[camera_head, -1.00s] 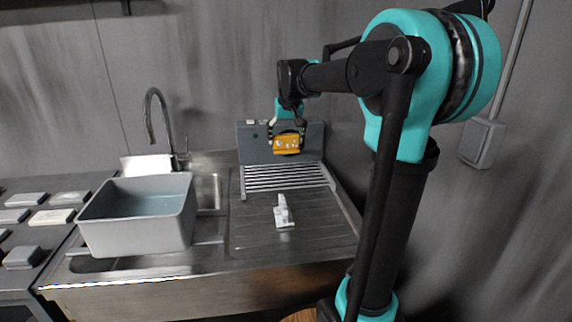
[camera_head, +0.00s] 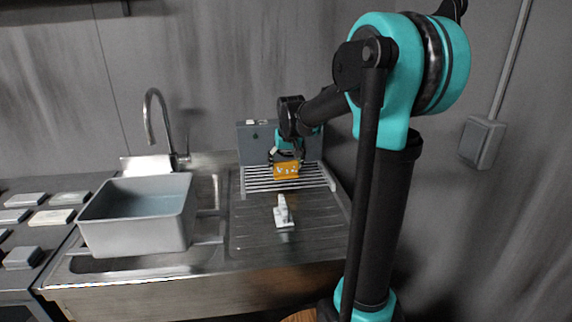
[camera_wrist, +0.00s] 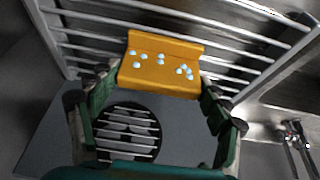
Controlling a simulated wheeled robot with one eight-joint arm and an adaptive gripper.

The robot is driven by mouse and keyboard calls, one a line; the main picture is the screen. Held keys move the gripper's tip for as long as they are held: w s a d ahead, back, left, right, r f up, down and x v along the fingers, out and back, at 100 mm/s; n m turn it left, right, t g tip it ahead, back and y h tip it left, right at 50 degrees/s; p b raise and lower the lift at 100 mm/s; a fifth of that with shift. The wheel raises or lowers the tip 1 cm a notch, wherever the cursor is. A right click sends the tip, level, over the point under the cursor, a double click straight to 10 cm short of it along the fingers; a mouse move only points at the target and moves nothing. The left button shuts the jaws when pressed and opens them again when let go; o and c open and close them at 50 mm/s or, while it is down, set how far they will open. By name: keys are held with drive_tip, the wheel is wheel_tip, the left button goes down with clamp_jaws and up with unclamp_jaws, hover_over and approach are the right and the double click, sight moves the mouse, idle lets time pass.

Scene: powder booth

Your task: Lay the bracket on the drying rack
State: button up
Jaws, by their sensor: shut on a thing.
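The bracket (camera_head: 286,170) is an orange bent plate with several pale blue-white drops on it. My gripper (camera_head: 287,158) is shut on the bracket, which hangs just below it over the drying rack. In the wrist view the bracket (camera_wrist: 162,68) sits between the two green fingers (camera_wrist: 160,92). The drying rack (camera_head: 318,178) is a row of light metal bars on the right side of the sink counter; its bars (camera_wrist: 78,47) run behind the bracket in the wrist view. I cannot tell whether the bracket touches the bars.
A grey tub (camera_head: 140,236) stands over the sink at left, near the tap (camera_head: 150,118). A small white object (camera_head: 283,213) lies on the drainboard in front of the rack. A grey panel (camera_head: 252,146) stands behind the rack. Several flat blocks (camera_head: 52,217) lie at far left.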

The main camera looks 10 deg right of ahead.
drive_tip(key=shift+f, duration=0.1)
drive_tip(key=o, duration=1.4)
drive_tip(key=v, duration=1.2)
